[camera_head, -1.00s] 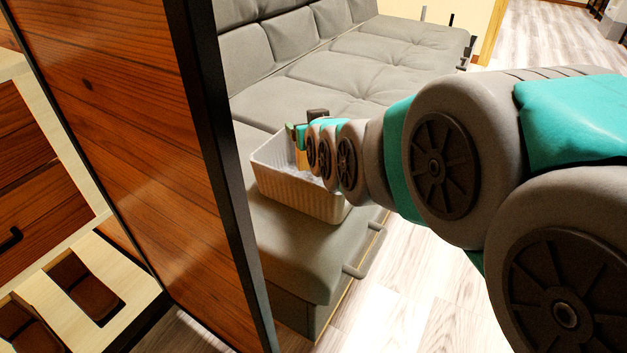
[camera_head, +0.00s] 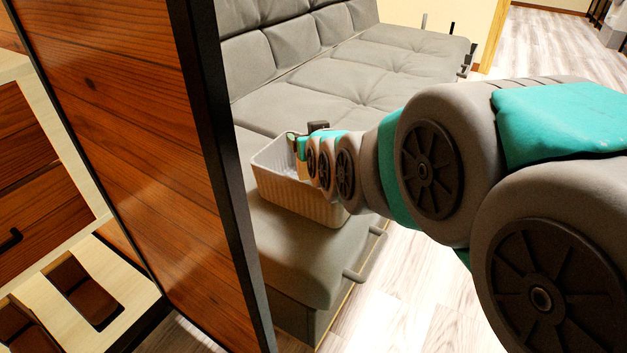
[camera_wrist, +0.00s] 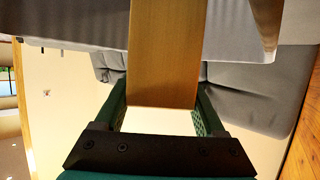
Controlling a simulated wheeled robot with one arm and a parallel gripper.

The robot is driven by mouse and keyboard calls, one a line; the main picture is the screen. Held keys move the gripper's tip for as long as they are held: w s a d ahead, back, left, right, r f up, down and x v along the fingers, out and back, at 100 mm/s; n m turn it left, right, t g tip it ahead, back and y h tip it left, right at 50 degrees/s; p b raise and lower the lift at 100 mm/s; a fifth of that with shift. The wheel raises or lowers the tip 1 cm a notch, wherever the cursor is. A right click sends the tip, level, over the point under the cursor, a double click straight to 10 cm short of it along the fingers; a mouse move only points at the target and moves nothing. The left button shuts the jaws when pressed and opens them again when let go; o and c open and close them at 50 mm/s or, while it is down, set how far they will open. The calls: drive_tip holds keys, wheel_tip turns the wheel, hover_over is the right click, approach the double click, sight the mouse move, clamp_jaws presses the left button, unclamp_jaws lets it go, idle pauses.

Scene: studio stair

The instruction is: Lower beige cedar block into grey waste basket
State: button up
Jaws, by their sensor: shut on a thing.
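The beige cedar block (camera_wrist: 164,55) fills the middle of the wrist view as a long, straight wooden piece. My gripper (camera_wrist: 161,98) is shut on it, with one green finger on each side. The grey waste basket (camera_head: 296,197), pale and ribbed, stands upright on the near end of the sofa in the head view. My gripper (camera_head: 301,147) is at the basket's opening in that view. The block's lower end is hidden there by the basket and my arm. The basket's wall (camera_wrist: 75,22) crosses the top of the wrist view behind the block.
The grey sofa (camera_head: 320,105) extends behind the basket. A wooden panel with a dark edge post (camera_head: 218,170) stands close on the left. Pale wood floor (camera_head: 430,290) is open on the right. Drawers (camera_head: 35,190) are at far left.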

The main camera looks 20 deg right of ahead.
drive_tip(key=shift+f, duration=0.15)
drive_tip(key=o, duration=1.3)
drive_tip(key=shift+o, duration=0.2)
